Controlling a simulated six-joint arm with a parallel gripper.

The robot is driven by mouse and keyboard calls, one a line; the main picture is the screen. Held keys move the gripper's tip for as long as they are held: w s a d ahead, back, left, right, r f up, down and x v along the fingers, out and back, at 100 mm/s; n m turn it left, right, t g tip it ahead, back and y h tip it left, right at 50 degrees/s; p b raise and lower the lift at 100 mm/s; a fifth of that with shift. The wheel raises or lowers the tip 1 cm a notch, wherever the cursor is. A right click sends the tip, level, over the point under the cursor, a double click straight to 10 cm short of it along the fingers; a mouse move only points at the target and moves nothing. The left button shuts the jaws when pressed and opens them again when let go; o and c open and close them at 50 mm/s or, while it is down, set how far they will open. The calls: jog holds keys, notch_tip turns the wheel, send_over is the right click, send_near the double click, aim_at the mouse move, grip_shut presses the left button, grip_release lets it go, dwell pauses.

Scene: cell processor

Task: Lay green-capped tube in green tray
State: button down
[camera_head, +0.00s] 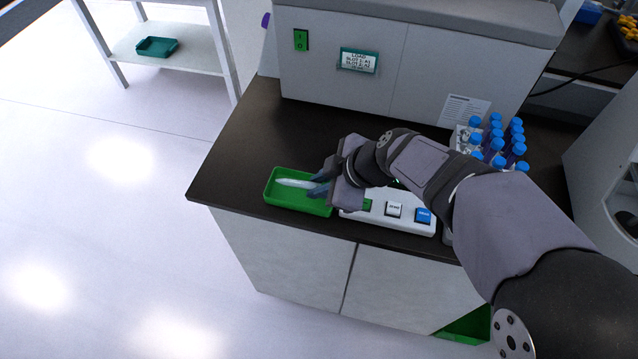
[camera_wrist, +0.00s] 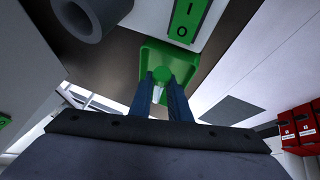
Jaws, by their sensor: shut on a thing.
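The green tray (camera_head: 283,201) sits at the left front of the dark counter; it also shows in the wrist view (camera_wrist: 184,58). The pale, clear tube (camera_head: 294,183) lies roughly level within the tray's outline in the head view. I cannot tell whether it touches the tray floor. My gripper (camera_head: 320,183) reaches over the tray's right side and is shut on the tube. In the wrist view, the green cap (camera_wrist: 162,74) shows at the ends of the two fingers (camera_wrist: 161,92), with the tray behind it. The fingers hide part of the tube.
A white button panel (camera_head: 408,222) sits right of the tray, partly under my arm. A rack of blue-capped tubes (camera_head: 497,143) stands farther right. The pale machine (camera_head: 400,60) closes off the counter's back. Bare counter (camera_head: 262,135) lies behind the tray.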

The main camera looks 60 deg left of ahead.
jog(key=c, duration=1.6)
grip_release()
jog(key=shift+r, duration=0.1)
jog(key=shift+b+v, duration=1)
jog(key=shift+v, duration=2.6)
